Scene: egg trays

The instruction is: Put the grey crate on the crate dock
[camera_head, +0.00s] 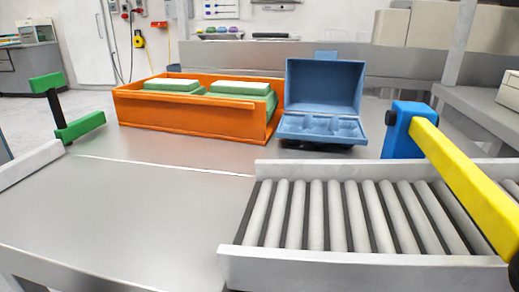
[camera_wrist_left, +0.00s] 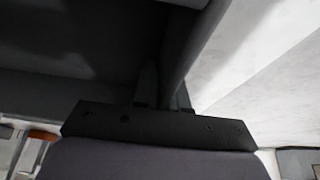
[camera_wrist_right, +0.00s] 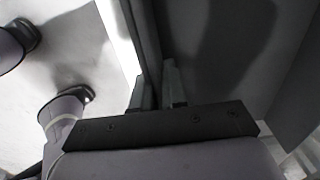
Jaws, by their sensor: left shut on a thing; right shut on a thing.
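Neither gripper nor a grey crate shows in the head view. In the left wrist view, my left gripper (camera_wrist_left: 166,82) is shut, its fingers at the upright wall of a dark grey crate (camera_wrist_left: 90,90). In the right wrist view, my right gripper (camera_wrist_right: 156,84) is shut on a grey wall, with the shaded grey crate (camera_wrist_right: 225,60) filling much of that view. The crate's full shape and what is under it are hidden. No thing in the head view is clearly marked as the crate dock.
A roller bed (camera_head: 345,258) with raised rims lies empty at front right, a yellow bar (camera_head: 465,180) on a blue post (camera_head: 402,128) beside it. An orange crate (camera_head: 185,127) with green cartons and an open blue carton (camera_head: 322,90) stand behind. The metal tabletop (camera_head: 130,220) is bare at front left.

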